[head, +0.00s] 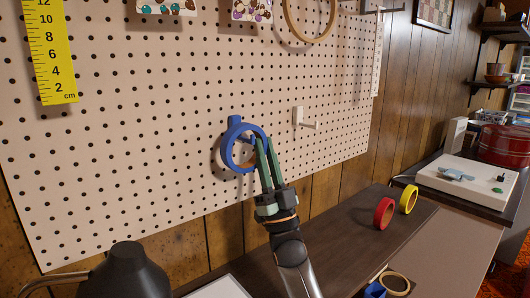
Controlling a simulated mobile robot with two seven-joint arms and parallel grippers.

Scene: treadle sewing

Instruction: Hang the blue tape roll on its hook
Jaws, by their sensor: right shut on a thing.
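The blue tape roll (227,154) is a ring close to the pegboard (150,150), with its open face toward me. My right gripper (263,158) is shut on the right side of its rim, with green fingers reaching up from below. A blue hook (234,120) sticks out of the pegboard at the top left of the roll. The roll overlaps the hook's lower part, and I cannot tell whether it is around the hook or in front of it. My left gripper is not in view.
An empty white hook (300,117) is to the right on the pegboard. A red roll (383,213) and a yellow roll (408,199) stand on the dark bench (335,228). A wooden ring (396,283) lies lower right. A dark rounded thing (125,272) stands at bottom left.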

